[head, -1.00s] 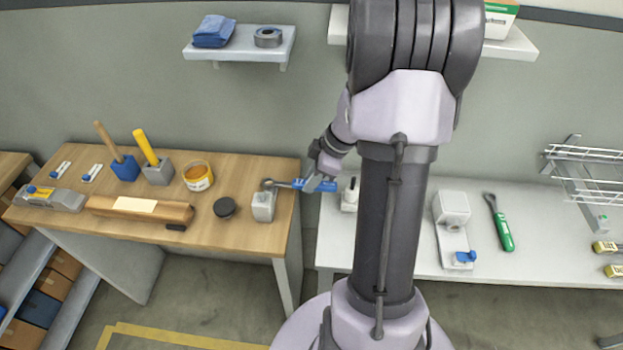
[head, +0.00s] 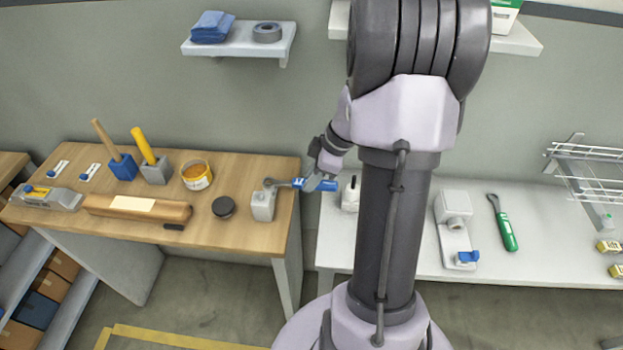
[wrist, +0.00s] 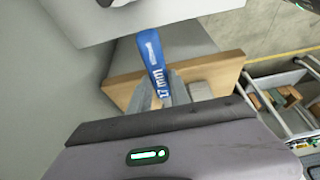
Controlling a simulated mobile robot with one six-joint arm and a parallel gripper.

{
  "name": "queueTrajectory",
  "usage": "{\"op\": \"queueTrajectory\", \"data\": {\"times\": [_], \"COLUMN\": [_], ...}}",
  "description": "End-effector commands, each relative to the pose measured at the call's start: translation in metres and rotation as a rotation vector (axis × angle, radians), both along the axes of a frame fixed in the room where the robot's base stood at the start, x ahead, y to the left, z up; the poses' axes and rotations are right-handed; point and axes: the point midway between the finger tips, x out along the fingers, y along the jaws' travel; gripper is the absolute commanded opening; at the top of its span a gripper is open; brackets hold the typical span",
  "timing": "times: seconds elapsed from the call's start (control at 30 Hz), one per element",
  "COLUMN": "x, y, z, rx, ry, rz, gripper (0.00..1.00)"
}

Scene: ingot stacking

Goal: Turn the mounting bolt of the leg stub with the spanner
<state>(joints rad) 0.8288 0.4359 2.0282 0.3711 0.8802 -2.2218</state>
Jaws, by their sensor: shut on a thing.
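The spanner has a blue handle (head: 325,185) and a grey metal head. It lies roughly level, reaching left from my gripper (head: 311,182) past the right edge of the wooden bench. Its head is over the top of the leg stub (head: 263,206), a small grey block near that edge. The head covers the mounting bolt, and I cannot tell how well it is seated. My gripper is shut on the spanner. In the wrist view, the blue handle (wrist: 152,55) sticks out from between the fingers (wrist: 159,92); the spanner's head is hidden there.
A white table (head: 410,262) stands right, with a green-handled tool (head: 504,225). A gap separates the two.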

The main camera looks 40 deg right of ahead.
Motion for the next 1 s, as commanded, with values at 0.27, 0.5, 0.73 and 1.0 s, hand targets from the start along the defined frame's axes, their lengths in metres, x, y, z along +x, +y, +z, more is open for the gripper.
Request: {"op": "queueTrajectory", "data": {"times": [0.27, 0.5, 0.73, 1.0], "x": [0.000, 0.000, 0.000, 0.000], "y": [0.000, 0.000, 0.000, 0.000], "z": [0.000, -0.006, -0.011, -0.017], "rx": [-0.001, 0.000, 0.000, 0.000], "ry": [-0.001, -0.001, -0.001, -0.001], "rz": [0.000, 0.000, 0.000, 0.000], "gripper": [0.00, 0.00, 0.00, 0.00]}}
